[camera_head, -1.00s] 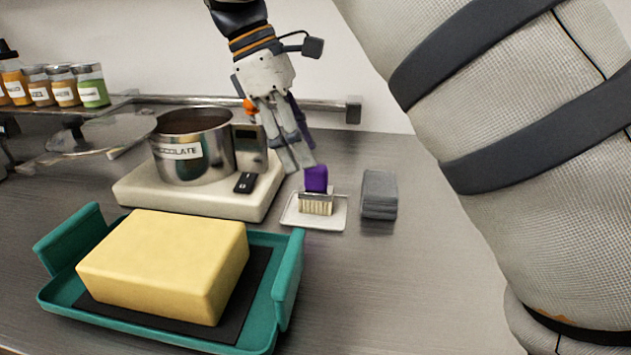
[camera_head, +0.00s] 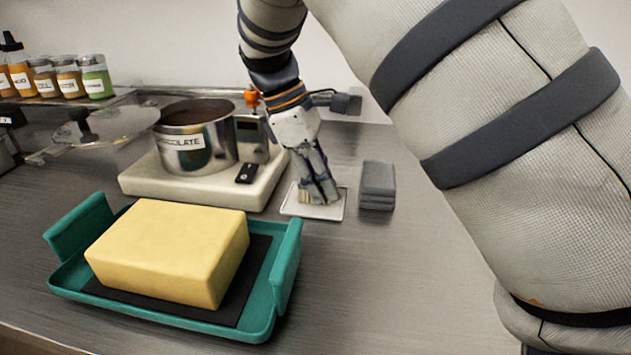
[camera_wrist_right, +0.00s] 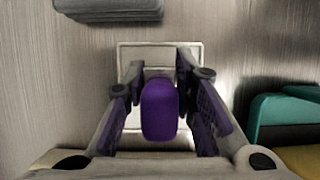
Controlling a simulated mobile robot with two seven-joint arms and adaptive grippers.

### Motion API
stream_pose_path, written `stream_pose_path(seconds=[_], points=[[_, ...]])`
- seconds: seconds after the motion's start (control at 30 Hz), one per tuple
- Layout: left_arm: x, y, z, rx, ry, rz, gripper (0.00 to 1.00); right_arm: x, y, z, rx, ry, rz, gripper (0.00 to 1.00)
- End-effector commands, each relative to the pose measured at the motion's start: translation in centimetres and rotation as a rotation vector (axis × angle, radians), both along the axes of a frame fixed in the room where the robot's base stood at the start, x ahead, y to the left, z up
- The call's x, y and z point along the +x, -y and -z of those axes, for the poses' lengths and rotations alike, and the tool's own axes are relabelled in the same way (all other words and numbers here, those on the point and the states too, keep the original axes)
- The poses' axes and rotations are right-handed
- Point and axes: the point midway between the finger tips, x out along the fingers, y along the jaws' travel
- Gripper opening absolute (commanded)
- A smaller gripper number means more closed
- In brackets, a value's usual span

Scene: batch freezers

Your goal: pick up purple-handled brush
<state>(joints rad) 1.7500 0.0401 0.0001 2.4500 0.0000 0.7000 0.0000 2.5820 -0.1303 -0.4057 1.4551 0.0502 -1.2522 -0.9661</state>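The purple-handled brush (camera_wrist_right: 159,110) stands on a small white tray (camera_head: 312,211). In the right wrist view its purple handle sits between the two fingers of my right gripper (camera_wrist_right: 160,90), which are apart, with a gap showing on each side of the handle. In the head view my right gripper (camera_head: 318,190) is down over the brush and hides most of it; only part of the pale bristles (camera_head: 305,197) shows. My left gripper is not in view.
A grey stack of cloths or pads (camera_head: 377,186) stands right of the white tray. A chocolate pot (camera_head: 208,150) on a pale base (camera_head: 150,180) is at the left. A teal tray (camera_head: 287,265) with a yellow block (camera_head: 165,250) is in front. The counter at right is clear.

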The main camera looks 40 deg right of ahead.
Motion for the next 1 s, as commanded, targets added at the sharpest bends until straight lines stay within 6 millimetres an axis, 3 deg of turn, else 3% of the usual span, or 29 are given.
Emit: stream_pose_path(seconds=[0.33, 0.53, 0.77, 0.9, 1.0], points=[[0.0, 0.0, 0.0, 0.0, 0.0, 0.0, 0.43, 0.0, 0.0, -0.3, 0.001, 0.001, 0.0, 0.0], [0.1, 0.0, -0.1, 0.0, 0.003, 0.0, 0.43, 0.1, -0.1, -3.5, 0.0, 0.004, -0.001, 0.0], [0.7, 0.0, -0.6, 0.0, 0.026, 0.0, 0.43, -1.0, -5.3, -9.8, -0.001, 0.007, -0.005, 0.0], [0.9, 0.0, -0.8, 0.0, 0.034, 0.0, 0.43, -2.0, -9.6, -11.4, -0.003, 0.002, -0.004, 0.0], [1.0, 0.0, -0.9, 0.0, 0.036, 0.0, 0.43, -2.3, -11.7, -12.2, -0.002, 0.001, -0.003, 0.0]])
